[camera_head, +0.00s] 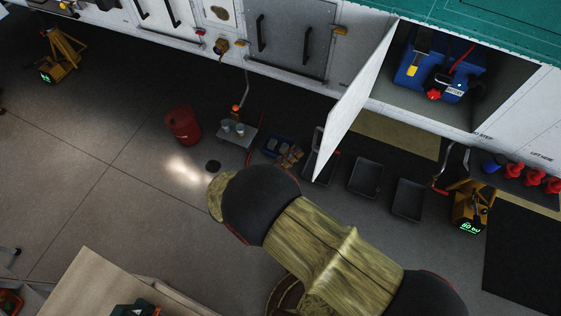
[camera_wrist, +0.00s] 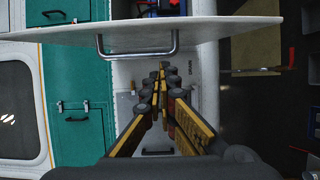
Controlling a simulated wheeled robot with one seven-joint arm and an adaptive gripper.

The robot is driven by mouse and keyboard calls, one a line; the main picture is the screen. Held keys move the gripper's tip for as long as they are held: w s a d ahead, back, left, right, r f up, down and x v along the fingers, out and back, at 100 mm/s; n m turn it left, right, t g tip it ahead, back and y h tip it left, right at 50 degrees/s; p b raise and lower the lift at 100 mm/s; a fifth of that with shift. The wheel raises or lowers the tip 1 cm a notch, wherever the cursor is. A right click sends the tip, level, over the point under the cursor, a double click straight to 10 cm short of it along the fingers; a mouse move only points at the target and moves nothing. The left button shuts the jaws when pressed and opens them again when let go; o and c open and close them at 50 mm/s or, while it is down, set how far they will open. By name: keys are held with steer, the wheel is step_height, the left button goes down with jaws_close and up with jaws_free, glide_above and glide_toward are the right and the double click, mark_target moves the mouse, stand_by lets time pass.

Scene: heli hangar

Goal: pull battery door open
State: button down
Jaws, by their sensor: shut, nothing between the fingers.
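The battery door (camera_head: 357,97) is a white panel swung well out from the helicopter's side. Behind it the compartment (camera_head: 390,95) stands open, with a blue battery (camera_head: 405,72) inside. In the wrist view the door (camera_wrist: 220,28) crosses the top of the picture, with a grey metal bar handle (camera_wrist: 137,52) on its near face. My gripper (camera_wrist: 161,76) has its yellow and black fingers shut and empty. The fingertips lie just below the handle in the picture, and I see no grip on it. In the head view my arm hides the gripper.
Grey trays (camera_head: 365,177) lie on the floor below the door. Yellow jacks (camera_head: 470,205) and (camera_head: 62,55) stand by the helicopter. A red can (camera_head: 182,125) and a small stand (camera_head: 238,133) are left of the door. Open floor (camera_head: 110,190) lies at left.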

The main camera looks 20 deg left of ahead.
steer(key=d, duration=0.2)
steer(key=s+d, duration=0.1)
steer(key=shift+s+d, duration=0.15)
steer(key=shift+d, duration=0.2)
